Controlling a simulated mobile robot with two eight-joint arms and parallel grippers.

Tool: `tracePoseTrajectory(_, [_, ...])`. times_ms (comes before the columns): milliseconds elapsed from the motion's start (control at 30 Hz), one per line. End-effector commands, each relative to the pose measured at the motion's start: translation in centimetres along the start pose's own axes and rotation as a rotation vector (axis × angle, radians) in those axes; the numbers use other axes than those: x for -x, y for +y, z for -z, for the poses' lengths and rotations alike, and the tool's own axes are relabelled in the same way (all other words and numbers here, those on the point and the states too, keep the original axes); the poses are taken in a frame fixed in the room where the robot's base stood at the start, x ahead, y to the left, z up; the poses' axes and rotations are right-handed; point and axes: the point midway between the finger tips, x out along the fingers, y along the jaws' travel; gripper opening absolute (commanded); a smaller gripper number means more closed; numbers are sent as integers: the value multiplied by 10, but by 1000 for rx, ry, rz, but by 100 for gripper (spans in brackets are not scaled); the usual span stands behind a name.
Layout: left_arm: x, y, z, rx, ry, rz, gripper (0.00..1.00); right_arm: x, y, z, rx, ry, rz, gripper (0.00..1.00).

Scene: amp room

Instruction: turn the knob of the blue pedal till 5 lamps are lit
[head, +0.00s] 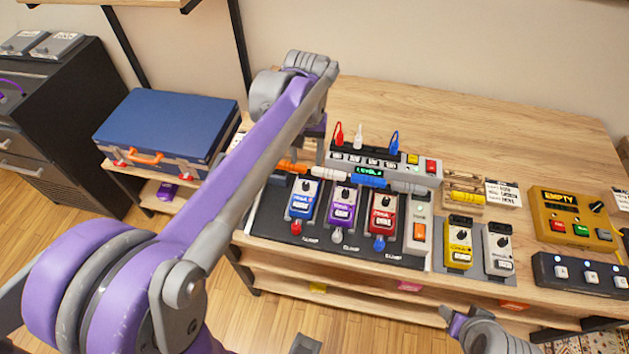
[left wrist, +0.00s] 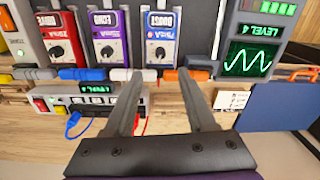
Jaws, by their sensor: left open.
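The blue pedal (head: 304,201) stands at the left end of the pedalboard. Its round black knob (left wrist: 160,52) faces me in the left wrist view, where the pedal appears upside down. My left gripper (left wrist: 167,76) is open and empty, its two fingers spread on either side of the pedal's edge in that view and apart from the knob. In the head view my left arm hides much of the gripper. Two green displays read LEVEL 4: one on the unit behind the pedals (head: 369,171) and one on a waveform screen (left wrist: 248,55).
A purple pedal (head: 343,207) and a red pedal (head: 382,214) stand close beside the blue one. Coloured cable plugs (head: 367,181) lie behind them. A blue case (head: 165,124) stands to the left. The wooden tabletop behind is mostly clear.

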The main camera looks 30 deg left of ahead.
Motion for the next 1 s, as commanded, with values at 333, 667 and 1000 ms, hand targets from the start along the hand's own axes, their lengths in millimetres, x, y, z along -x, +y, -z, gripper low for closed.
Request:
tracePoseTrajectory(333, [-61,0,0,-1,2,0,56,-5,0,-4,0,-3,0,56])
tracePoseTrajectory(667, [-100,0,0,-2,2,-1,56,-7,0,-6,0,-5,0,56])
tracePoseTrajectory(1000, [-103,0,0,-2,2,-1,54,-7,0,-6,0,-5,0,56])
